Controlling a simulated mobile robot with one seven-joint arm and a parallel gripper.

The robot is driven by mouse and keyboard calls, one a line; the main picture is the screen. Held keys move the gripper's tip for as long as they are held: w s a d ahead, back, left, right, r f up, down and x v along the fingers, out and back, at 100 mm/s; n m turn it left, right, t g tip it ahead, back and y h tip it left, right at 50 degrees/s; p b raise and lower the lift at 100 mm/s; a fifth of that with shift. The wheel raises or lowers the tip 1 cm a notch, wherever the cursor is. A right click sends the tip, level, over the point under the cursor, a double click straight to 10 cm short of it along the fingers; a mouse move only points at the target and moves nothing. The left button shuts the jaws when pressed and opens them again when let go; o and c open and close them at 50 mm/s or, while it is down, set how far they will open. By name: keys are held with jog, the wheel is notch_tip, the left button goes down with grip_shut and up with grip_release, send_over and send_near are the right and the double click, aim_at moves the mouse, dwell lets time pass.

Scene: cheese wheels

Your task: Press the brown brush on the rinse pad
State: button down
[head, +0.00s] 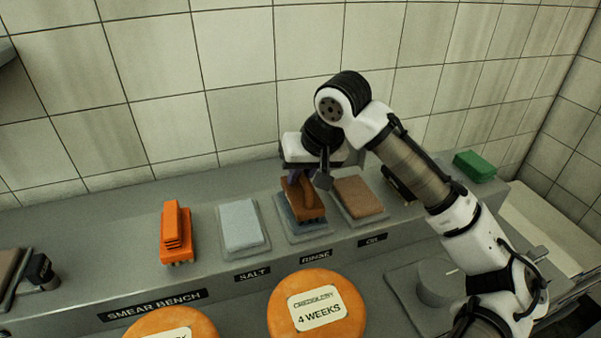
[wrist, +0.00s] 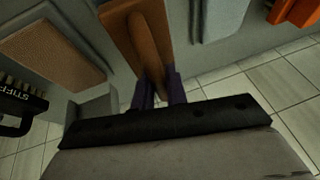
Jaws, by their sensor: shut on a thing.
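The brown brush (head: 305,203) is over the rinse pad (head: 312,227), behind the RINSE label (head: 316,257). I cannot tell whether the bristles touch the pad. My gripper (head: 301,178) points down from above and is shut on the brush's handle. In the wrist view my gripper's purple fingers (wrist: 160,90) are on both sides of the handle, and the brown brush (wrist: 130,30) extends beyond them.
The pale salt pad (head: 240,225) is left of the brush, the tan oil pad (head: 359,197) close on its right. An orange brush (head: 176,235) stands further left, a green block (head: 474,166) far right. Cheese wheels (head: 279,306) sit in front. A tiled wall (head: 240,100) rises behind.

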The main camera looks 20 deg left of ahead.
notch_tip(320, 180, up, 5)
jog(key=p, duration=0.4)
jog(key=shift+f+p, duration=0.1)
jog(key=shift+p, duration=0.2)
jog(key=shift+r, duration=1.1)
jog(key=shift+d, duration=0.1)
